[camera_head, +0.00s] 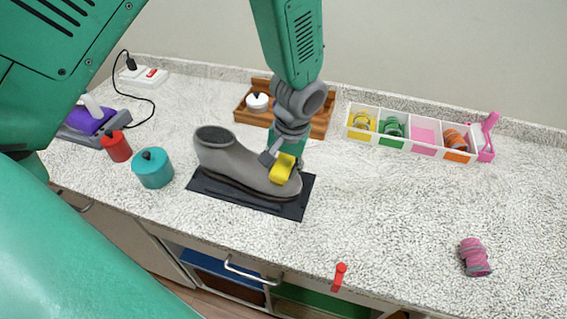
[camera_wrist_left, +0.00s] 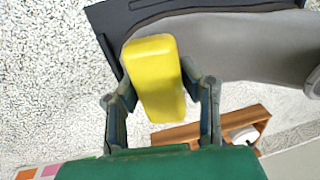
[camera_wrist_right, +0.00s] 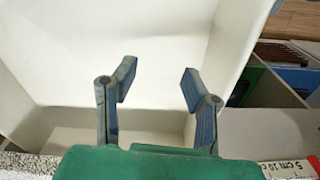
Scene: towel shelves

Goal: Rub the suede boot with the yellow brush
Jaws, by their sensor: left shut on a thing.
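The grey suede boot (camera_head: 225,160) lies on a dark mat (camera_head: 292,208) on the counter, its shaft to the left and its toe to the right. My left gripper (camera_head: 280,160) is shut on the yellow brush (camera_head: 283,168) at the toe end of the boot. In the left wrist view the yellow brush (camera_wrist_left: 154,75) sits between the fingers, over the grey boot (camera_wrist_left: 240,45). The brush appears to be against the boot's toe; its underside is hidden. My right gripper (camera_wrist_right: 155,90) is open and empty in the right wrist view, in front of a white surface.
A teal pot (camera_head: 152,170) and a red canister (camera_head: 116,147) stand left of the boot. A wooden tray (camera_head: 320,125) is behind it. A white compartment box (camera_head: 415,150) with rolled towels is at the back right. A pink roll (camera_head: 475,257) lies at right; the counter between is clear.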

